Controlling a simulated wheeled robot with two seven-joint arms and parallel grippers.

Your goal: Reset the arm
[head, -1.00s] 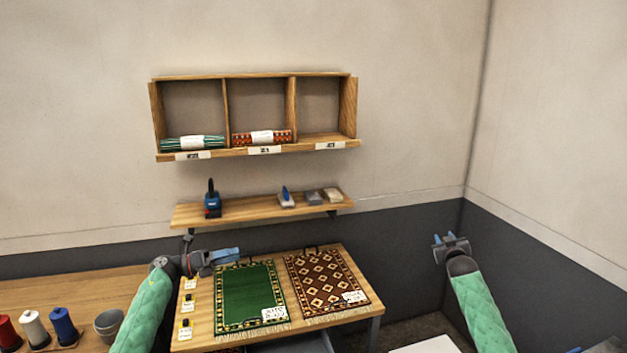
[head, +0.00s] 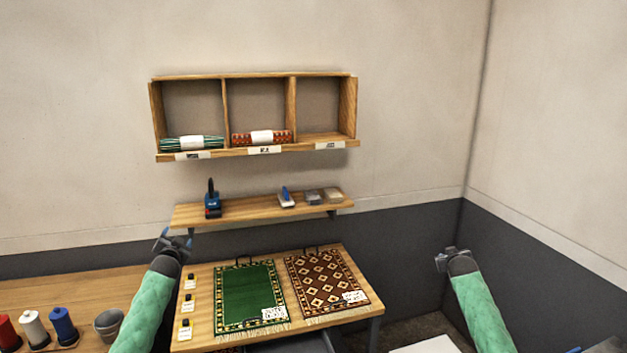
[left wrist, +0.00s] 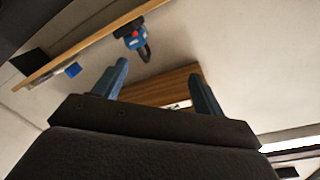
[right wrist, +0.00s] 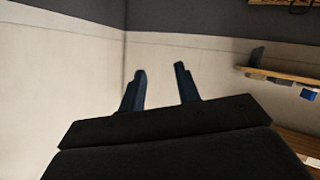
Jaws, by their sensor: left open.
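My left gripper (head: 170,240) is raised above the left end of the rug table in the head view. In the left wrist view its two blue fingers (left wrist: 157,85) stand apart with nothing between them. My right gripper (head: 452,257) is up at the right of the table, near the dark lower wall. In the right wrist view its fingers (right wrist: 160,88) are spread with nothing between them. Neither gripper touches anything that I can see.
A table (head: 200,325) holds a green rug (head: 247,293) and a brown patterned rug (head: 322,280). Above are a shelf (head: 245,210) with tools and a three-bay rack (head: 255,152) with two rolled rugs. Thread spools (head: 63,325) and a grey cup (head: 108,324) stand at left.

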